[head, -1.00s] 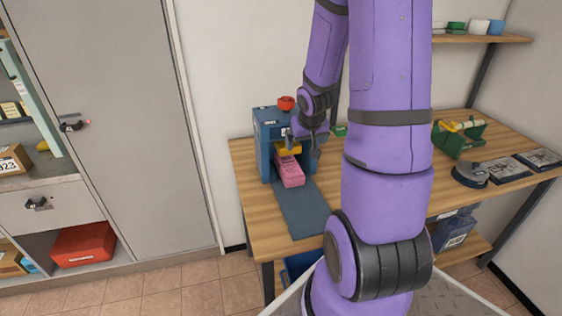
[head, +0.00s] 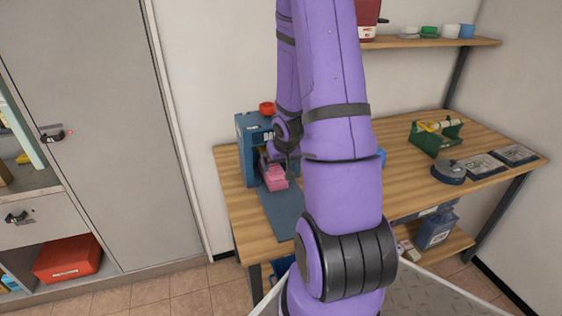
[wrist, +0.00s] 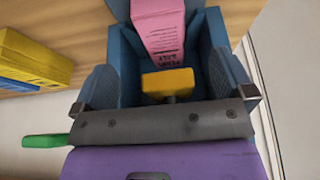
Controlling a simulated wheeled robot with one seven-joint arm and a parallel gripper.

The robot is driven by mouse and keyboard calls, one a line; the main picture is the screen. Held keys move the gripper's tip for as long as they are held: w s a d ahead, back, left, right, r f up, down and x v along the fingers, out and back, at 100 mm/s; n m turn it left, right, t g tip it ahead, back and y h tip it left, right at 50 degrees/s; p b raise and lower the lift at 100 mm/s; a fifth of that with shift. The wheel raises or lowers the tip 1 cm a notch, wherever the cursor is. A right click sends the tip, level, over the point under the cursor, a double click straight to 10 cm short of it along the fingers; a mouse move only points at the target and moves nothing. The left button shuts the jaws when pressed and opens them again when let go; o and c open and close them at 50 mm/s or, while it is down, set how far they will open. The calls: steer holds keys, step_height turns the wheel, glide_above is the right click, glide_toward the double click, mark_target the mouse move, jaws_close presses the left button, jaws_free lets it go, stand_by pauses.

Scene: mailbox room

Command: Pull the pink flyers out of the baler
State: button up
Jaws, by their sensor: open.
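The blue baler (head: 244,140) stands at the left end of the wooden table with a red knob (head: 267,108) on top. The pink flyers (head: 275,180), a bundle with dark print, stick out of its front, low down; they also show at the top of the wrist view (wrist: 157,28). My gripper (head: 282,165) is at the baler's front, just above the flyers and partly hidden by my arm. In the wrist view its fingers (wrist: 163,82) are spread and empty.
A green holder (head: 434,138), a round dark item (head: 450,172) and flat panels (head: 481,166) are at the table's right. A shelf (head: 430,43) hangs above. The table's middle is mostly clear.

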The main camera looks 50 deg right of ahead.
mark_target(278, 177)
steer(key=shift+x, duration=5.1)
steer(key=shift+s, duration=0.1)
